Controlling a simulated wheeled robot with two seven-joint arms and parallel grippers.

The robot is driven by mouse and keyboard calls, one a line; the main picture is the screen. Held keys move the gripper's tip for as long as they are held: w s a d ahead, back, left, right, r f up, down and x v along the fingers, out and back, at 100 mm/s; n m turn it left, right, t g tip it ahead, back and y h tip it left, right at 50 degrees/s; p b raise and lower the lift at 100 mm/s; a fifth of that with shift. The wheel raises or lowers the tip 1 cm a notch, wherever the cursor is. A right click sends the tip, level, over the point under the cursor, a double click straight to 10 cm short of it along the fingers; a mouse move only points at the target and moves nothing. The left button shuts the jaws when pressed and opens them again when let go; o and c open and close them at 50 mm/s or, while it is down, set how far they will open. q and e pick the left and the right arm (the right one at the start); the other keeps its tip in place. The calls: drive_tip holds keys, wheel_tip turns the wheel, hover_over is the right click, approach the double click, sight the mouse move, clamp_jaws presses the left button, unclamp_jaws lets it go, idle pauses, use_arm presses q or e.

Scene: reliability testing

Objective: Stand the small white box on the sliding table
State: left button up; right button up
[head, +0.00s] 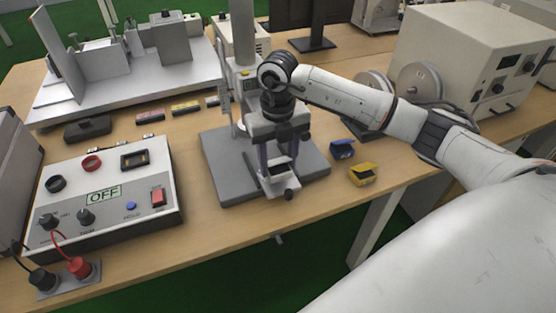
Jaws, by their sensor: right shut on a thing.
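My right gripper (279,178) points down over the dark grey base plate (224,172) of a column stand in the middle of the table. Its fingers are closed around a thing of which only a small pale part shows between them. It looks like the small white box, but the fingers and wrist hide most of it. I cannot tell whether it touches the plate. A long pale metal bed (130,85) with upright plates and blocks stands at the back left. It looks like the sliding table. My left gripper is not in view.
A control box (105,200) marked OFF, with knobs and a red switch, fills the front left. A blue box (342,149) and a yellow box (362,174) lie right of the stand. A large beige instrument (470,60) stands at the back right. Several small items lie before the metal bed.

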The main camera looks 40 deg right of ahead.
drive_tip(key=shift+f, duration=0.35)
drive_tip(key=o, duration=1)
drive_tip(key=shift+o, duration=0.2)
wheel_tip(320, 180, up, 13)
drive_tip(key=shift+r, duration=0.15)
